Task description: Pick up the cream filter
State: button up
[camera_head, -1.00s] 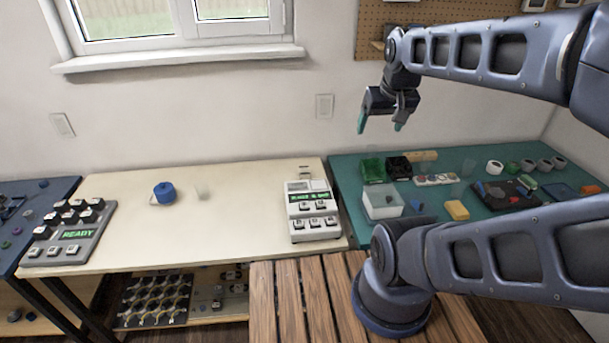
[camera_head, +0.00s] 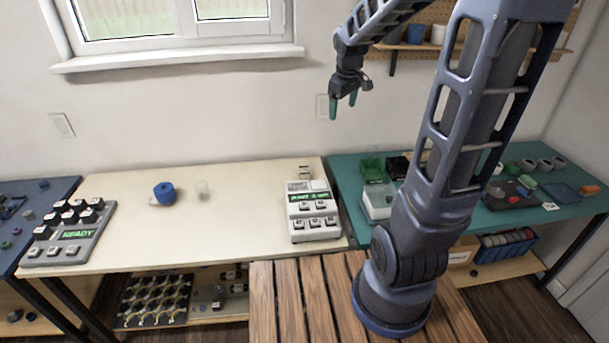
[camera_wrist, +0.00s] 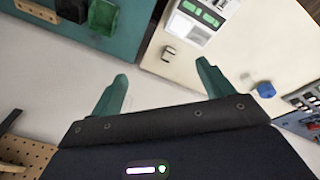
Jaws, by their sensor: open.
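I cannot tell for certain which thing is the cream filter. A small pale, translucent cylinder (camera_head: 203,189) stands on the cream table, right of a blue spool (camera_head: 164,193). A small cream piece (camera_head: 304,172) is behind the white device with a green display (camera_head: 315,222); it also shows in the wrist view (camera_wrist: 169,51). My gripper (camera_head: 343,103) is open and empty, high in front of the wall, well above the tables. In the wrist view its green fingers (camera_wrist: 162,71) are spread with nothing between them.
The cream table (camera_head: 120,200) has free room around the spool. A keypad reading READY (camera_head: 70,235) sits at its left end. The green table (camera_head: 490,222) on the right carries boxes, cups and parts, partly hidden by my arm. A pegboard (camera_head: 385,12) hangs above.

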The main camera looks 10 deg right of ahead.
jog(key=w+a+f+n+g, duration=0.1)
jog(key=w+a+f+n, duration=0.35)
jog(key=w+f, duration=0.75)
jog(key=n+g, duration=0.2)
jog(key=n, duration=0.3)
send_over(305, 169)
notch_tip(305, 169, down, 16)
jog(key=shift+w+a+f+n, duration=0.15)
jog(key=shift+w+f+n, duration=0.15)
jog(key=shift+f, duration=0.35)
notch_tip(305, 169, down, 5)
jog(key=shift+r, duration=0.1)
jog(key=shift+s+f, duration=0.15)
jog(key=shift+f, duration=1.2)
jog(key=shift+s+f, duration=0.15)
jog(key=shift+f, duration=1.15)
jog(key=c, duration=1.1)
